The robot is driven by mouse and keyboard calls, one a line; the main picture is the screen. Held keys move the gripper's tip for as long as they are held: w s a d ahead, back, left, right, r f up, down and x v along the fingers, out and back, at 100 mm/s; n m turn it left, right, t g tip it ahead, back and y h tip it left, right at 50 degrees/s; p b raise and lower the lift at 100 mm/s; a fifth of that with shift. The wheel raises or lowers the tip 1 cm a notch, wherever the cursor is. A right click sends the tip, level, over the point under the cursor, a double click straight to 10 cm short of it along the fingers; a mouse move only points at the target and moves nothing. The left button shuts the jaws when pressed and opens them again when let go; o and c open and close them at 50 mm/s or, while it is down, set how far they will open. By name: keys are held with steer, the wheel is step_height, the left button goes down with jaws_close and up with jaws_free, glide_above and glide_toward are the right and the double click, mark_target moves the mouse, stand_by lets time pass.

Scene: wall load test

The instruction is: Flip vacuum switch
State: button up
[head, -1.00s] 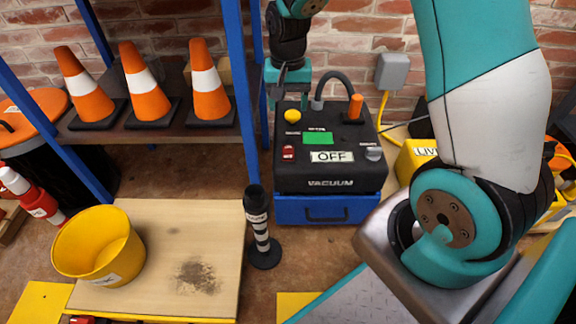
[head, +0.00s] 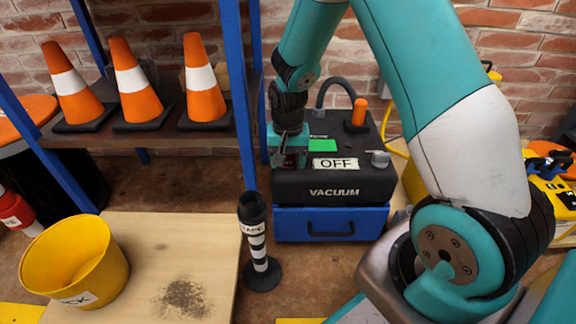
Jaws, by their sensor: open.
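The black vacuum unit (head: 335,184) stands on a blue drawer base (head: 331,222) at the back centre. Its top panel has a white OFF label (head: 336,163), a green display (head: 318,144), an orange handle (head: 360,112) and a grey knob (head: 380,159). My gripper (head: 289,160) is open and points down over the panel's front left. A dark red part, likely the red switch (head: 291,161), shows between the fingers. Whether they touch it cannot be told. The yellow button at the panel's back left is hidden by my arm.
A shelf (head: 163,139) with three traffic cones (head: 136,80) stands at left behind a blue post. A low wooden platform (head: 185,240) holds a yellow bucket (head: 75,261). A black-and-white post (head: 256,245) stands just in front of the vacuum. Yellow equipment (head: 557,190) is at right.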

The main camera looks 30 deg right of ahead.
steer(key=shift+f, duration=0.15)
steer(key=shift+c, duration=0.3)
steer(key=c, duration=0.9)
steer(key=p, duration=0.2)
steer(key=shift+w+r+g+p, duration=0.1)
steer(key=shift+r+g+p, duration=0.2)
steer(key=shift+r, duration=0.1)
steer(key=g+y+p, duration=0.1)
steer(key=p, duration=0.2)
steer(key=shift+w+d+r, duration=0.1)
steer(key=shift+r, duration=0.1)
steer(key=g+y+p, duration=0.1)
steer(key=p, duration=0.2)
steer(key=shift+w+d, duration=0.1)
steer(key=shift+o, duration=0.2)
steer(key=shift+f+g+y+p, duration=0.3)
steer(key=shift+g+p, duration=0.2)
steer(key=shift+g, duration=0.1)
steer(key=o, duration=0.9)
